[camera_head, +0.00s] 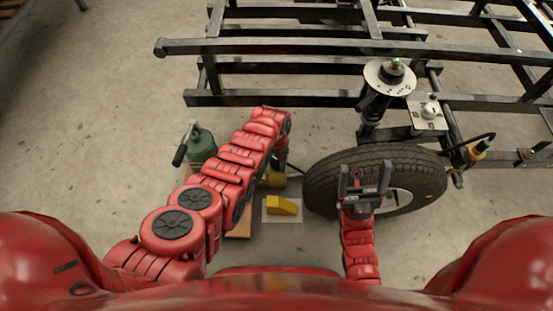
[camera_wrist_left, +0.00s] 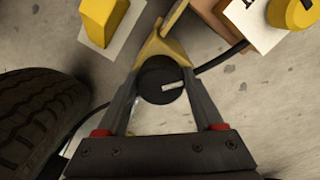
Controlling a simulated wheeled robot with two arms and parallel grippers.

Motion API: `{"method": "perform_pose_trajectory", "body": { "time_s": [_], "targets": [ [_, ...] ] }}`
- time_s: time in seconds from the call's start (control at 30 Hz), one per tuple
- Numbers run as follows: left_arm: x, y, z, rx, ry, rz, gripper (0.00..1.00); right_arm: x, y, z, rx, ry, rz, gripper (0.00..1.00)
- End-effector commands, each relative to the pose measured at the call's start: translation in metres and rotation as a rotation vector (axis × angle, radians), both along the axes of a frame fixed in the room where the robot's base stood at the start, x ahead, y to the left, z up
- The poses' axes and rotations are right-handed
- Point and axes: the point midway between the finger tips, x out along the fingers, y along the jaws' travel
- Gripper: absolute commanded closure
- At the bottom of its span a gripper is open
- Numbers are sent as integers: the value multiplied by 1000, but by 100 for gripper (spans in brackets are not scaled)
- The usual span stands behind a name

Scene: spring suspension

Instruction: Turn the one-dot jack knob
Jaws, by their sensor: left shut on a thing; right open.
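In the left wrist view a round black knob (camera_wrist_left: 158,92) with a short white mark sits in front of a yellow bracket (camera_wrist_left: 165,48). My left gripper (camera_wrist_left: 160,84) is shut on this knob, one finger on each side. No dot can be made out on it. In the head view my left gripper (camera_head: 280,160) is beside the yellow jack part (camera_head: 272,180), and my arm hides the knob. My right gripper (camera_head: 364,182) is open and empty above the tyre (camera_head: 325,178).
A yellow wedge (camera_head: 281,205) lies on a white plate near the tyre. A green bottle-like jack (camera_head: 200,145) with a black handle stands left of my left arm. The black frame (camera_head: 290,47) and suspension strut (camera_head: 372,105) are beyond. A dark cable (camera_wrist_left: 222,57) runs by the knob.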

Motion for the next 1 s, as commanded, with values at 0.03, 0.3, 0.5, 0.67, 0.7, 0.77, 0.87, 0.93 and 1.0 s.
{"method": "perform_pose_trajectory", "body": {
  "time_s": [0.03, 0.3, 0.5, 0.67, 0.7, 0.77, 0.87, 0.93, 1.0],
  "targets": [
    [0, 0, 0, 0, 0, 42, 87, 0, 0, 1, 1, 0, 0, 24],
    [-1, -1, 0, 0, 0, 298, 87, 0, 0, 1, 3, 0, -1, 24],
    [-1, -2, 0, -1, -1, 488, 87, 0, -1, 1, 4, -1, -1, 24],
    [-1, -3, 0, -1, -1, 639, 87, 0, -1, 1, 4, -1, -1, 24],
    [-1, -3, 0, -1, -1, 678, 87, 0, -1, 1, 4, -1, -1, 24],
    [-1, -3, 0, -1, -1, 735, 87, 0, -1, 1, 4, -1, -1, 24],
    [-1, -3, 0, -1, -1, 830, 87, 0, -1, 1, 4, -1, -1, 24],
    [-1, -3, 0, -2, -2, 897, 87, 0, -1, 1, 4, -1, -1, 24],
    [-1, -3, 0, -1, -2, 963, 87, 0, -1, 1, 3, -1, -1, 24]
  ]
}}
